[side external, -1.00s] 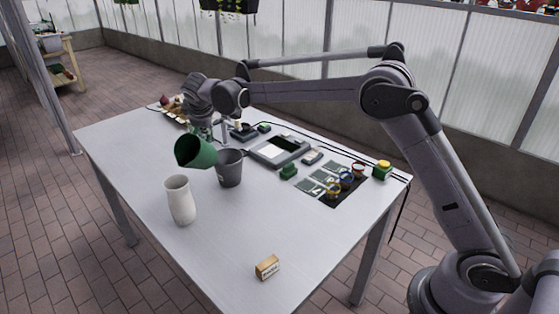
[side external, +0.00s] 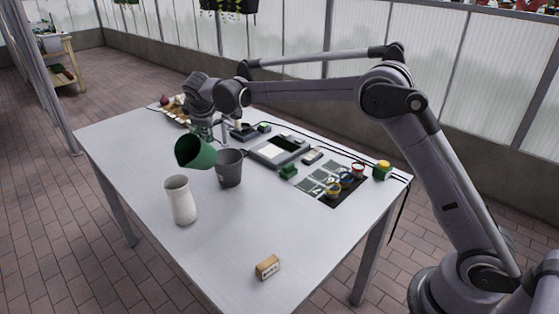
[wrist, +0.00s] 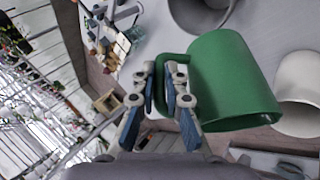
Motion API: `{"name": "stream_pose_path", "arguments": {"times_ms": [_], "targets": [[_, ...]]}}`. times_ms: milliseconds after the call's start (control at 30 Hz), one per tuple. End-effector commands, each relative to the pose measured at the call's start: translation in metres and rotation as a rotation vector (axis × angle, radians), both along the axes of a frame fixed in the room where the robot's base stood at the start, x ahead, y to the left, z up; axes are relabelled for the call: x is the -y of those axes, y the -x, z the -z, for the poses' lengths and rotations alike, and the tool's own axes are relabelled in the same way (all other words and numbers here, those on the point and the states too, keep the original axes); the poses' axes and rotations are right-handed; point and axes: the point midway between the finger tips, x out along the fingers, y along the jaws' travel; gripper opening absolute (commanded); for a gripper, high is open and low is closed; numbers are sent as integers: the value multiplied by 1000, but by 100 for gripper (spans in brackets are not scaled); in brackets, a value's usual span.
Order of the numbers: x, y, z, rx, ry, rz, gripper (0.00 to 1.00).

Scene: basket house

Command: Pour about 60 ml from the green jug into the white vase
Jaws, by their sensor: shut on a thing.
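The green jug (side external: 197,153) is held in the air, tilted with its mouth toward the left in the side view. It hangs behind and above the white vase (side external: 181,201), which stands upright on the table. My gripper (wrist: 160,115) is shut on the handle of the green jug, which also shows in the wrist view (wrist: 232,80). In the side view the fingers are mostly hidden behind the jug. The vase shows partly at the right edge of the wrist view (wrist: 299,98). No stream of liquid is visible, and the levels inside cannot be seen.
A grey bucket (side external: 230,169) stands right of the jug, close to it. A small wooden block (side external: 267,267) lies near the front. A tray (side external: 279,151), a green block (side external: 288,172) and several small pots on a dark mat (side external: 347,199) stand at the right. The front table area is mostly clear.

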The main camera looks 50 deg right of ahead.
Motion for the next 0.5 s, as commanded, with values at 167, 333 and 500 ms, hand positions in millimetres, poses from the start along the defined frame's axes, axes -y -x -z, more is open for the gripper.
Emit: {"name": "stream_pose_path", "arguments": {"times_ms": [167, 333, 500], "targets": [[9, -3, 9, -26, -67, 4, 0], [21, -8, 14, -58, -157, 5, 0], [33, -13, 18, -92, -248, 4, 0]]}}
